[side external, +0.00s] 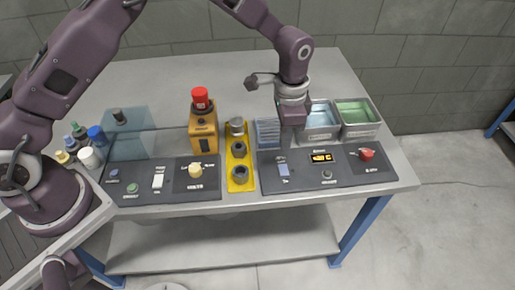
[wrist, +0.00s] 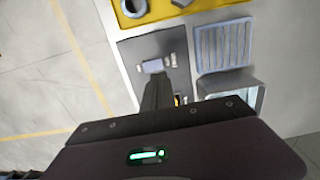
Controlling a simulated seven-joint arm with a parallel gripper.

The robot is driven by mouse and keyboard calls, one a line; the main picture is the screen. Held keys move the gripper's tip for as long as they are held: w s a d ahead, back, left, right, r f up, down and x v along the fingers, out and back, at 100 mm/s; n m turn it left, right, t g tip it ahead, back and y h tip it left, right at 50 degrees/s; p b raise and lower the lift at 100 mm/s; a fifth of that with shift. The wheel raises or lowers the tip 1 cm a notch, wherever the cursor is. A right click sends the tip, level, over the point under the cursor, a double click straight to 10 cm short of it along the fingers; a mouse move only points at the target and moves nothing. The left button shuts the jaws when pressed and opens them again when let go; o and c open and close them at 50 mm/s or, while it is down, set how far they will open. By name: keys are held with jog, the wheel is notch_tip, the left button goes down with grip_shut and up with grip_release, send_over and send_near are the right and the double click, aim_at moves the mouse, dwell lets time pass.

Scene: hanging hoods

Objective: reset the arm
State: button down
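My gripper (side external: 291,148) points down over the right-hand dark control panel (side external: 305,186), close to the blue switch (side external: 283,170). In the wrist view its fingers (wrist: 154,88) show as one narrow dark shape with no gap, and nothing is held. The blue switch also shows in the wrist view (wrist: 153,66), just beyond the fingertips. Whether the fingertips touch the switch or the panel cannot be told. The panel also has a lit orange display (side external: 321,158), a small knob (side external: 327,175) and a red knob (side external: 366,154).
A left panel (side external: 170,192) holds a yellow knob (side external: 195,170). Beside it stand an orange box with a red top (side external: 203,132) and a yellow holder (side external: 240,178). The table's back is clear.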

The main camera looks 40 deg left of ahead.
jog(key=s+a+r+n+t, duration=0.1)
jog(key=s+a+r, duration=0.2)
jog(key=r, duration=0.4)
jog(key=s+a+r+n+t, duration=0.1)
jog(key=s+a+r+n, duration=0.15)
jog(key=r, duration=0.35)
jog(key=s+a+r+n+t, duration=0.1)
jog(key=s+a+r, duration=0.2)
jog(key=r, duration=0.4)
jog(key=s+a+r+n+t, duration=0.1)
jog(key=s+a+n, duration=0.1)
jog(key=s, duration=0.8)
jog(key=s+a+r+n+t, duration=0.1)
jog(key=s+a, duration=0.3)
jog(key=s, duration=0.6)
jog(key=shift+s+a+r+n+t, duration=0.2)
jog(key=shift+s+r+n+t, duration=0.1)
jog(key=shift+r+n, duration=0.5)
